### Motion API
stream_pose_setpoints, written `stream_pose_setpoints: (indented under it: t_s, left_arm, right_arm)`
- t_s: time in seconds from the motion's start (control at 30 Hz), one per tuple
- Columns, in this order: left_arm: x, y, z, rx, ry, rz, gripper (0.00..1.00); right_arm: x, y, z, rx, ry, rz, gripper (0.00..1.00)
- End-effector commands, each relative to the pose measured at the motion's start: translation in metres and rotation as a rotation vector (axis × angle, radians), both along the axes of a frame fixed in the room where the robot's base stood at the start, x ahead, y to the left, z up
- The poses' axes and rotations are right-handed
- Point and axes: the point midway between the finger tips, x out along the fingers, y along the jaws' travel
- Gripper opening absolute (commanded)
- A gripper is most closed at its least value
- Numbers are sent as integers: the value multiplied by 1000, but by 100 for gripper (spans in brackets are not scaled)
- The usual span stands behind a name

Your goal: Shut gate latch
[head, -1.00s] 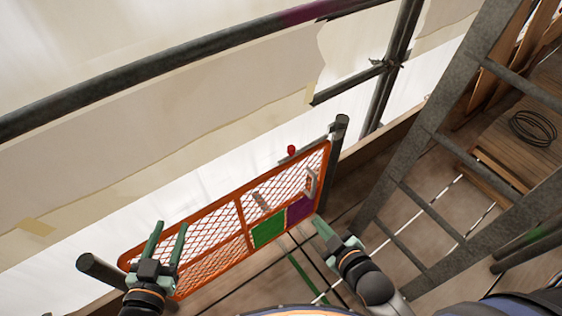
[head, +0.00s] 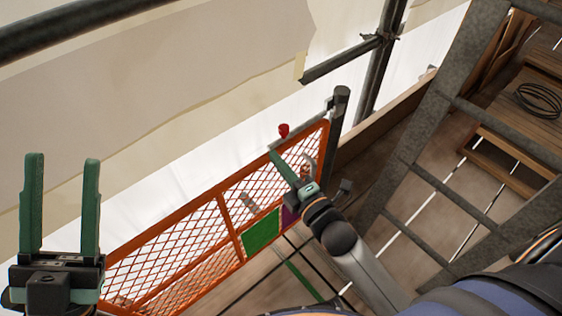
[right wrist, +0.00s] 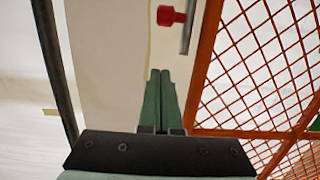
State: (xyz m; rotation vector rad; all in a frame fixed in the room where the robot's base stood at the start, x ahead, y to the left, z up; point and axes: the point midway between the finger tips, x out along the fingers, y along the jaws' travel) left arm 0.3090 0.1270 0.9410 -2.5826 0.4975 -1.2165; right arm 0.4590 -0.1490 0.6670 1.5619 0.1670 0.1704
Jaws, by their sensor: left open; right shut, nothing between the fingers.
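The orange mesh gate (head: 215,222) stands against a dark post (head: 336,115) at its right end. A latch with a red knob (head: 284,130) and a grey bar (head: 328,104) sits at the gate's top right corner. The red knob (right wrist: 171,15) and part of the grey bar (right wrist: 188,25) also show in the right wrist view, above my fingertips. My right gripper (head: 274,156) is shut and empty, just below the knob and apart from it; its closed fingers (right wrist: 157,72) point toward the knob. My left gripper (head: 62,165) is open and empty at the far left.
A grey ladder (head: 430,130) leans on the right, close to my right arm. A coil of black wire (head: 538,100) lies on wooden boards behind it. Dark rails (head: 70,22) and pale sheeting (head: 150,90) run behind the gate. Green and purple panels hang on the gate.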

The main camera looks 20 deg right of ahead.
Motion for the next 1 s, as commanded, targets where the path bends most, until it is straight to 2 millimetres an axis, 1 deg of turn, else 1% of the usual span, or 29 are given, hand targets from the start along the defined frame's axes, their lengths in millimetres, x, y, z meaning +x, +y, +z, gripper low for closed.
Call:
stream_pose_setpoints:
  t_s: [0.03, 0.1, 0.4, 0.43, 0.5, 0.6, 0.7, 0.8, 1.0]
  left_arm:
    - [-1, 0, -2, 0, -9, -3, 50]
    - [-2, -1, -4, -2, -12, -8, 50]
    - [-2, -1, -18, -14, -1, -22, 50]
    - [-2, -2, -18, -15, 0, -23, 50]
    - [-2, -2, -19, -16, 2, -24, 50]
    - [-2, -2, -21, -18, 3, -26, 50]
    - [-1, -1, -22, -18, 5, -27, 50]
    - [-1, -2, -22, -19, 5, -28, 50]
    - [-1, -2, -22, -20, 6, -29, 50]
  right_arm:
    - [10, 2, 0, 0, -5, 1, 0]
    - [22, 5, -1, 0, -3, 1, 0]
    - [74, 17, -2, 1, -2, 1, 0]
    - [77, 15, -2, -1, -1, 1, 0]
    - [72, 1, -2, -4, 1, 0, 0]
    - [70, -11, -2, -3, 3, 0, 0]
    - [69, -19, -2, 0, 2, 0, 0]
    - [68, -22, -1, 2, 2, 1, 0]
    - [68, -24, -1, 3, 3, 0, 0]
